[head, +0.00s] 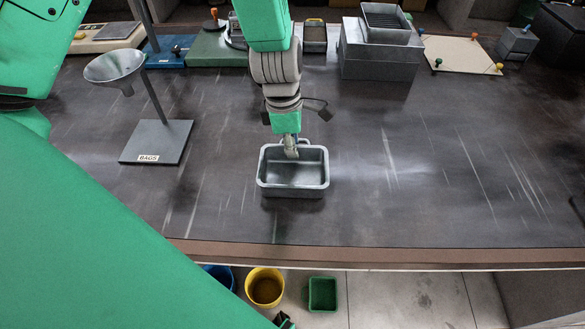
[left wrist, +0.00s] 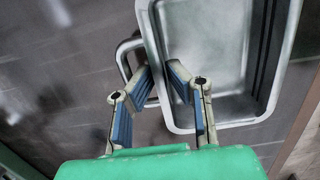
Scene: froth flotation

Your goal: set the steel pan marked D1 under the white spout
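The steel pan (head: 322,170) is an open grey rectangular tray on the dark table, near its middle front; no D1 mark is readable. My left gripper (head: 291,150) comes down over the pan's far wall. In the left wrist view, its two blue-padded fingers (left wrist: 160,78) straddle the pan's rim beside the loop handle (left wrist: 126,56), one inside and one outside, drawn in close on it. The pan (left wrist: 215,60) fills the right of that view. I see no white spout. My right gripper is not in view.
A funnel (head: 115,67) on a stand with a base marked BAGS (head: 158,142) stands left of the pan. A grey box (head: 380,52) and a cream board (head: 462,54) are at the back. The table right of the pan is clear. Yellow (head: 265,287) and green (head: 322,294) bins stand below the front edge.

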